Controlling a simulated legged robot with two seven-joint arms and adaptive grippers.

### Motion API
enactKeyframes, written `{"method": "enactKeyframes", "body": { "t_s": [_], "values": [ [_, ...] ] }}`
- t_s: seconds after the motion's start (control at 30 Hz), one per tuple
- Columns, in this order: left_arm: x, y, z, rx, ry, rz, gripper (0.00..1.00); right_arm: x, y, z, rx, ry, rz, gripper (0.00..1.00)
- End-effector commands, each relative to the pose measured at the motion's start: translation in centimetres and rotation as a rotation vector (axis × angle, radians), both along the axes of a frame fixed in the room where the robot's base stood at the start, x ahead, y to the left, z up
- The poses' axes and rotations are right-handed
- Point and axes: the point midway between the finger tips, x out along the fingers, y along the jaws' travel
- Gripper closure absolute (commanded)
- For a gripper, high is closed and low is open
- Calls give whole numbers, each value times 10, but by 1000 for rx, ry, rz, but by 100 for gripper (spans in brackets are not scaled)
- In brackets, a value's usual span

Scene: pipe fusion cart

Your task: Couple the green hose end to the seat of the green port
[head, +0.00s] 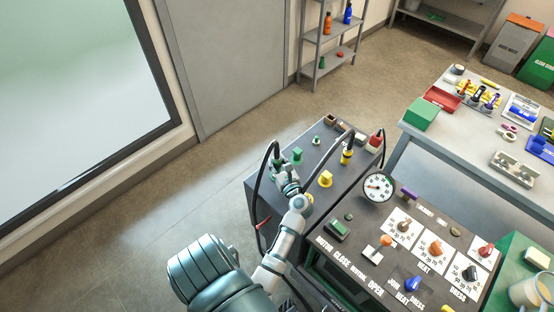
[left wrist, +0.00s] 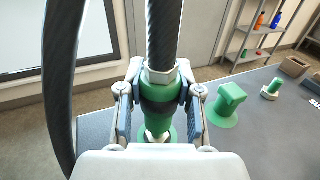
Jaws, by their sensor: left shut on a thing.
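The green hose end (left wrist: 160,100) is a green cylinder with a pale collar on a black hose. My left gripper (left wrist: 158,108) is shut on it, with a finger on each side. The hose end stands roughly upright. A green base (left wrist: 170,132) shows just below it, partly hidden by my gripper; I cannot tell whether the two touch or are locked. In the head view my left gripper (head: 284,176) is at the left part of the dark cart top (head: 312,146), and the hose end (head: 276,163) is partly covered. My right gripper is not in view.
A green flanged block (left wrist: 226,104) stands right of the gripper. A yellow block (head: 325,179), a yellow hose end (head: 346,156) and a red hose end (head: 375,141) are farther right. A gauge (head: 378,187) and control panel (head: 400,240) are nearer. Black hoses arch over the cart.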

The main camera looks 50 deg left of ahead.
Motion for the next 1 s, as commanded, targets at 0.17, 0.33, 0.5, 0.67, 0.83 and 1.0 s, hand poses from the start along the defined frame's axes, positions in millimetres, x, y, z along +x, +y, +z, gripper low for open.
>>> {"method": "enactKeyframes", "body": {
  "t_s": [0.17, 0.33, 0.5, 0.67, 0.83, 1.0],
  "values": [
    [0, 0, -5, 0, 0, 0, 100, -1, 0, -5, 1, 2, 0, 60],
    [0, 0, -10, 0, 0, 0, 100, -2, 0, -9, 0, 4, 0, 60],
    [0, 0, -14, 0, 0, 0, 100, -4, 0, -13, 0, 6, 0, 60],
    [0, 0, -18, 0, 0, 0, 100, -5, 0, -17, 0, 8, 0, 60],
    [0, 0, -22, 0, 0, 0, 100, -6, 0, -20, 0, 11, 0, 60],
    [0, 0, -24, 1, -1, 0, 58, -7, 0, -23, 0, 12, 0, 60]
  ]
}}
